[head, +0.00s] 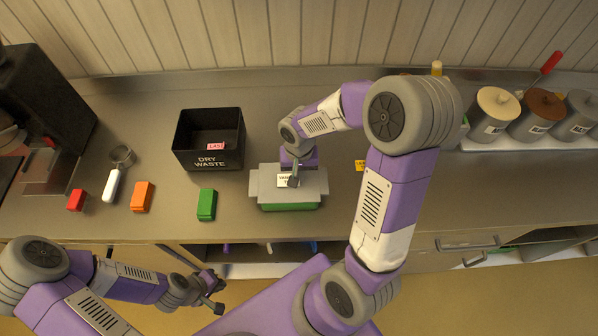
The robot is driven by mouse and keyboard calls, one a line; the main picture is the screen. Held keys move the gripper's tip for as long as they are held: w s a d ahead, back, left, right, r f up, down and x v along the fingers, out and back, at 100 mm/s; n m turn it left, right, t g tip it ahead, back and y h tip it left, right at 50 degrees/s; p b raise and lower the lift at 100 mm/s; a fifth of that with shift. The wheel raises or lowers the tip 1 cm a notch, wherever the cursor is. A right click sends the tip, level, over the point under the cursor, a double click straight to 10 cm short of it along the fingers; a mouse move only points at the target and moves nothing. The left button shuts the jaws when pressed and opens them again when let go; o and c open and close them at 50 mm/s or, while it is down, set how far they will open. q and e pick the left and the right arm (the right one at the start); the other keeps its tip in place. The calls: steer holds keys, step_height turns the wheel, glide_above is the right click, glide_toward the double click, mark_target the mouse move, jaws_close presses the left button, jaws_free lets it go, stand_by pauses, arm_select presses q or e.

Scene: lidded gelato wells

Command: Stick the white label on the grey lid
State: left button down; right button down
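The white label (284,182), with dark print, lies on or just above a grey flat-topped block with a green front (312,185). My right gripper (294,180) points down at the label and partly covers it; whether its fingers are shut on it cannot be told. The grey lid (581,103) tops a well at the far right, partly cut off by the picture edge. My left gripper (216,296) is empty and open, low in front of the counter.
A black dry waste bin (195,158) holds a red label. A yellow label (360,165) lies right of the block. Cream (497,102) and brown (545,102) lids stand beside the grey one. Green, orange and red blocks and a scoop lie left.

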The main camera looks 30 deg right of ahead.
steer(key=shift+f+b, duration=0.4)
steer(key=shift+b, duration=0.05)
stand_by(0.7)
stand_by(0.6)
steer(key=c, duration=1.3)
jaws_free()
steer(key=shift+r, duration=0.1)
step_height(320, 180, up, 7)
steer(key=shift+r+p, duration=0.2)
steer(key=shift+p, duration=0.35)
